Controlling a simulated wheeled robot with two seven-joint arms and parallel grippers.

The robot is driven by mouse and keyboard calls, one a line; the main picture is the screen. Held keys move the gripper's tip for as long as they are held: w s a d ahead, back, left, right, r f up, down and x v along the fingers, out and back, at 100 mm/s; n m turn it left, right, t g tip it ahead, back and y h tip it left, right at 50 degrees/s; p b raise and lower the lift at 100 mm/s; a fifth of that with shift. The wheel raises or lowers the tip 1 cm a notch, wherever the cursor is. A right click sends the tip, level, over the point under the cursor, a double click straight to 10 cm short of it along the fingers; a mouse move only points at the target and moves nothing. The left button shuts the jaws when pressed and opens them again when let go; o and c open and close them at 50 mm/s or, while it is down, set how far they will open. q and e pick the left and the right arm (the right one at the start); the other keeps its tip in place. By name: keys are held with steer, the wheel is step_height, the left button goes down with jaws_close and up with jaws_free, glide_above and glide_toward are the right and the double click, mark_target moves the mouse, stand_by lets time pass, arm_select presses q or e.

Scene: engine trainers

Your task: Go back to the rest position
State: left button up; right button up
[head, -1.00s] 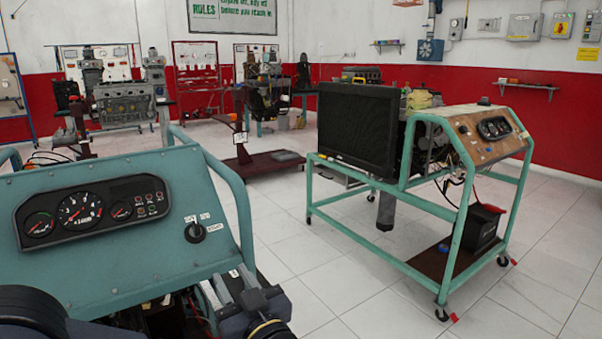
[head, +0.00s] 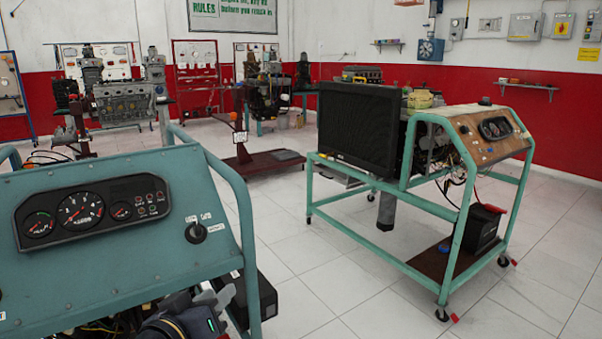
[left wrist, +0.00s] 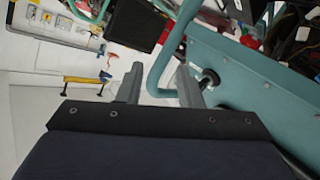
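My left gripper (head: 214,299) is low in the head view, at the lower right of the near teal engine trainer (head: 120,265). Its two grey fingers stand apart with nothing held between them in the left wrist view (left wrist: 158,86). The trainer's teal side tube passes beyond the finger gap there. The trainer's panel carries a gauge cluster (head: 92,211) and a black key switch (head: 196,233), which also shows in the left wrist view (left wrist: 208,78), just right of the right finger. My right gripper is not in view.
A second trainer, with a radiator (head: 360,128) on a wheeled green frame, stands to the right. A black box (head: 285,305) sits beside the near trainer's tube. Engines on stands are along the back wall. White tiled floor lies clear between the two trainers.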

arm_select(q)
steer(key=s+a+f+g, duration=0.3)
steer(key=s+f+g, duration=0.25)
steer(key=s, duration=0.45)
steer(key=s+a+f+g, duration=0.35)
steer(key=s+f, duration=0.35)
steer(key=s, duration=0.3)
step_height(320, 180, up, 23)
steer(key=p, duration=2.3)
steer(key=shift+s+d+f, duration=0.15)
steer(key=shift+s+d, duration=0.1)
steer(key=shift+d, duration=0.05)
